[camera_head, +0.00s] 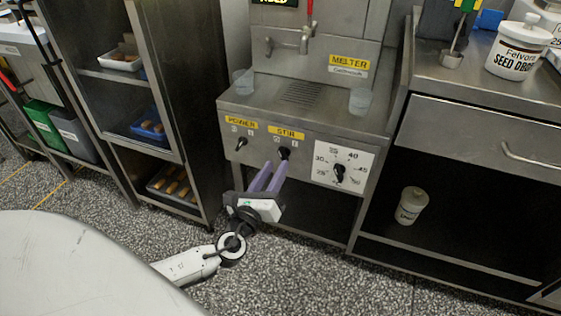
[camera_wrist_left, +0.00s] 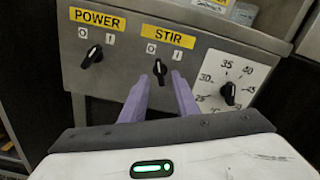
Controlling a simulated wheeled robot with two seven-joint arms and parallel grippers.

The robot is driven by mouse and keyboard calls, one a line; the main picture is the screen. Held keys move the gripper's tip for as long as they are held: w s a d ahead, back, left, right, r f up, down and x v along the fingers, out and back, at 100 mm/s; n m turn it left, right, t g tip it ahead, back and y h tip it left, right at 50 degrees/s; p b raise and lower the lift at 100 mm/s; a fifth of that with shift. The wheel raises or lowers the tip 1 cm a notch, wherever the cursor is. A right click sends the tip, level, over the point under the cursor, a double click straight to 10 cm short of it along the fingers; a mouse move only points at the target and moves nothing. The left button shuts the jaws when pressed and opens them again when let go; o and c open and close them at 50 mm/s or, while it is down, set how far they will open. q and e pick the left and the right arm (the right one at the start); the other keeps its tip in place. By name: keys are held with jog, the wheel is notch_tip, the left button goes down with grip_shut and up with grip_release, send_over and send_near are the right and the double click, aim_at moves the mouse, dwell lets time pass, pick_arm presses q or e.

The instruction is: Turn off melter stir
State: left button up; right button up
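The melter (camera_head: 300,100) is a steel unit with a yellow label. Its black STIR knob (camera_head: 284,153) sits on the front panel under a yellow STIR label; it also shows in the left wrist view (camera_wrist_left: 159,70), below the O and I marks. Its pointer looks roughly upright there, but which mark it points at is hard to tell. My left gripper (camera_head: 274,170) is open, its two purple fingers pointing at the panel. In the left wrist view its fingertips (camera_wrist_left: 161,80) lie either side of the STIR knob; contact cannot be told. My right gripper is not in view.
The POWER knob (camera_head: 241,143) is left of STIR, and the temperature dial (camera_head: 339,172) is right. Clear cups (camera_head: 360,101) stand on the melter's top. A shelf rack (camera_head: 117,75) stands left, a steel counter (camera_head: 480,80) right. Speckled floor lies in front.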

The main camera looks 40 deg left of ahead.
aim_at(282, 158)
pick_arm(q)
jog(key=x, duration=0.4)
jog(key=shift+w, duration=0.4)
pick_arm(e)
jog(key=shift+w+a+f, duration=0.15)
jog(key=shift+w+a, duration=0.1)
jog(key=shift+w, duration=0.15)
pick_arm(q)
jog(key=shift+c, duration=0.3)
grip_shut()
jog(key=shift+f+n+b, duration=0.15)
jog(key=shift+n+b, duration=0.65)
jog(key=shift+b, duration=0.25)
jog(key=shift+o, duration=0.3)
grip_release()
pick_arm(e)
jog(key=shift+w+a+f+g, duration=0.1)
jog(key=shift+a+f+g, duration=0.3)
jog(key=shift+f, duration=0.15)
